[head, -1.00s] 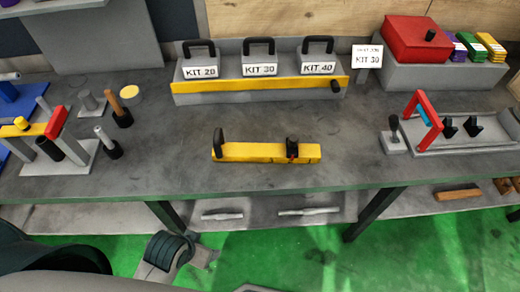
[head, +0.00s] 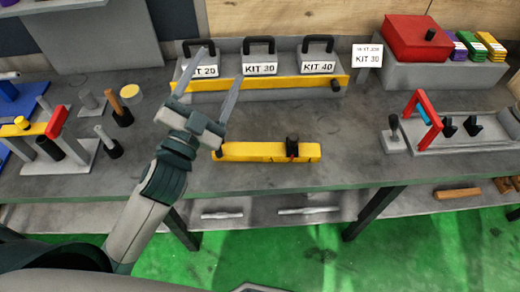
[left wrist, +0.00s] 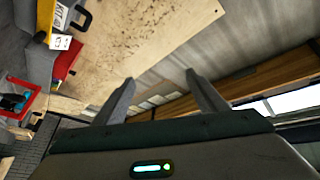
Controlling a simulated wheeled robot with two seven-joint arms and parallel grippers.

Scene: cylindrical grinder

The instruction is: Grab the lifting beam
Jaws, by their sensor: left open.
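The lifting beam appears to be the yellow bar (head: 262,152) lying on the grey table in the middle of the head view. A black fitting (head: 292,146) stands near its right end. Its left end is partly hidden behind my left gripper. My left gripper (head: 221,64) is open and empty, raised, with its fingers pointing up the picture toward the kit rack, and it overlaps the bar's left end in the picture. The open fingers also show in the left wrist view (left wrist: 160,77), with no bar between them. My right gripper is not in view.
A grey rack with a yellow front bar (head: 290,83) holds kit boxes with black handles at the back. A fixture with a red handle (head: 429,108) stands at right. A stand with pegs (head: 60,158) is at left. Bare table surrounds the bar's right side.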

